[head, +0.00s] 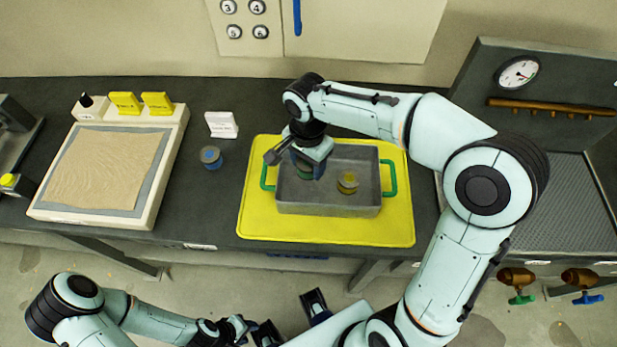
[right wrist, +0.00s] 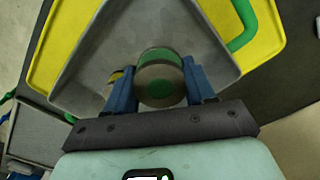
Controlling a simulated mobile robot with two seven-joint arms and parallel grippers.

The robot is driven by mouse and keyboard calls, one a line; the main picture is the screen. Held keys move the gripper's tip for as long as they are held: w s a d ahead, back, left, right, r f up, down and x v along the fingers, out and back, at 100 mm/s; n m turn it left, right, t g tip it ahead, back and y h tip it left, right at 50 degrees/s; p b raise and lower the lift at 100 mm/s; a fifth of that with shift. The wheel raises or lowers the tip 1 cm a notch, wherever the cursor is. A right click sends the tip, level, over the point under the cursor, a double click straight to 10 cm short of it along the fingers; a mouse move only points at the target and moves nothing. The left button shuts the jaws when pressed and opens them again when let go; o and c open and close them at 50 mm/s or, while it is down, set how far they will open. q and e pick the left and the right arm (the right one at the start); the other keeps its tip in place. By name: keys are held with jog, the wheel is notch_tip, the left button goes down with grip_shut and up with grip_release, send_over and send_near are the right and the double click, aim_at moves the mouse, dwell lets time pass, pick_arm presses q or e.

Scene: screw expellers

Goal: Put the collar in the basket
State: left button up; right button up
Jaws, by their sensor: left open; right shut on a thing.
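The basket is a grey metal tray (head: 330,210) with green handles, standing on a yellow mat. My right gripper (head: 308,168) reaches down over its left part, shut on a round grey collar with a green band (right wrist: 158,78). In the right wrist view the collar sits between both blue fingers, with the tray floor behind it; I cannot tell whether it touches the floor. In the head view my gripper partly hides the collar. A similar grey piece with a yellow top (head: 348,182) is inside the tray, right of my gripper. My left gripper (head: 291,320) is open and empty, low in front of the bench.
A grey piece with a blue band (head: 210,157) stands on the dark bench left of the yellow mat (head: 400,232). A white card (head: 221,125) stands behind it. A cloth-covered board (head: 100,170) lies further left. A panel with a gauge (head: 517,73) is at right.

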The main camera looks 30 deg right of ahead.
aim_at(308, 184)
jog(key=shift+f+b, duration=0.3)
jog(key=shift+f, duration=2.9)
jog(key=shift+f, duration=0.15)
jog(key=o, duration=1.2)
jog(key=shift+r, duration=0.3)
notch_tip(308, 184, up, 12)
jog(key=shift+f+p, duration=0.1)
jog(key=shift+p, duration=0.65)
